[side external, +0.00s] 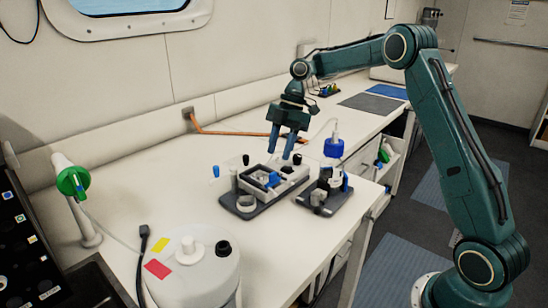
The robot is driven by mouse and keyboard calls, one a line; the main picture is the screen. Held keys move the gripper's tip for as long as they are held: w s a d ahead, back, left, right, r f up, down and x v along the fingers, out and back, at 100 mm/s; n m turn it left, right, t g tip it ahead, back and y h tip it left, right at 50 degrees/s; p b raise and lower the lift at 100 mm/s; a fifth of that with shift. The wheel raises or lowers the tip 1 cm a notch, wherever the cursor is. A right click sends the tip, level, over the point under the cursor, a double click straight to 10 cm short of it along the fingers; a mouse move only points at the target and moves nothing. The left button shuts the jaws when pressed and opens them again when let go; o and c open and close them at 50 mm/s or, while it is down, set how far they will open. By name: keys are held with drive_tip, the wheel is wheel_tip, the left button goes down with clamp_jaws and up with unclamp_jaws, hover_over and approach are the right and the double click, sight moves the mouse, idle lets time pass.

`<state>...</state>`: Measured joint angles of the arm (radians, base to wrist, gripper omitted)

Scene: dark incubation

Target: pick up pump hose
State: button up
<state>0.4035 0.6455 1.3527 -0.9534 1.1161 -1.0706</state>
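I cannot tell for certain which thing is the pump hose. A thin pale tube (322,127) curves beside a blue-capped bottle (334,147), right of my gripper. An orange-brown hose or pipe (235,133) runs along the wall behind my gripper. My gripper (280,154) points down above a grey tray with compartments (294,179). Its two fingers stand apart with nothing visible between them. The tray holds small dark and blue items, too small to make out.
A dark base (253,208) carries the tray. A second dark base (345,200) with small parts stands to its right. A white container (190,270) and a green-headed stand (72,182) are at the front left. The left-middle of the bench (150,180) is mostly clear.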

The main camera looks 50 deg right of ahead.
sight(273, 173)
drive_tip(key=shift+a+f, duration=0.2)
drive_tip(key=shift+f, duration=0.35)
drive_tip(key=shift+x, duration=2.55)
drive_tip(key=shift+c, duration=0.5)
clamp_jaws()
